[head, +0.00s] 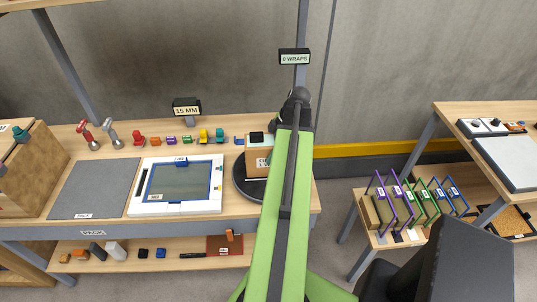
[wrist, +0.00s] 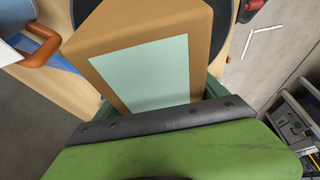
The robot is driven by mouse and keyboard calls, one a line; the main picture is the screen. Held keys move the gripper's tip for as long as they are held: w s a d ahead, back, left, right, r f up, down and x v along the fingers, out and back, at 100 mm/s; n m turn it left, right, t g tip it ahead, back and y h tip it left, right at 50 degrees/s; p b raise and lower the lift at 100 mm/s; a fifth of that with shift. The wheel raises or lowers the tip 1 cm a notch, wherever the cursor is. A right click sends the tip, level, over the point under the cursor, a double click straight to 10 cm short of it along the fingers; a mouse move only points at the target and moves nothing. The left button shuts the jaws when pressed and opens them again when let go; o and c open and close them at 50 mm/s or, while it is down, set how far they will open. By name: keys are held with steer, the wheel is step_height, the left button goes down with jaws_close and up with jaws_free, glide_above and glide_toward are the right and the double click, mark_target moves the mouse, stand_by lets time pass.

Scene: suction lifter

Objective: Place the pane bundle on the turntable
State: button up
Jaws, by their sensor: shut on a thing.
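The pane bundle, a brown cardboard-faced block (head: 258,165), is at the turntable, partly hidden behind my green arm. In the wrist view the bundle (wrist: 200,25) fills the middle, with a pale green panel on its near face. The black round turntable (head: 242,182) shows under and left of the bundle, and its dark edge (wrist: 235,35) shows beside it in the wrist view. My gripper (head: 296,112) is shut on the bundle; its fingers are mostly hidden. I cannot tell whether the bundle rests on the disc or hangs just above it.
A white tray with a blue-framed pane (head: 180,187) and a grey mat (head: 95,188) lie left of the turntable. Several small coloured clamps (head: 204,136) line the back. A "0 WRAPS" display (head: 295,57) stands behind. A rack of coloured frames (head: 400,205) is at right.

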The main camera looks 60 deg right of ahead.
steer(key=shift+w+a+f, duration=0.2)
steer(key=shift+f, duration=0.05)
steer(key=shift+f, duration=0.1)
steer(key=o, duration=2)
steer(key=shift+s, duration=0.1)
steer(key=p+v, duration=1.1)
steer(key=v, duration=0.1)
steer(key=shift+r+p, duration=0.3)
steer(key=shift+f, duration=0.1)
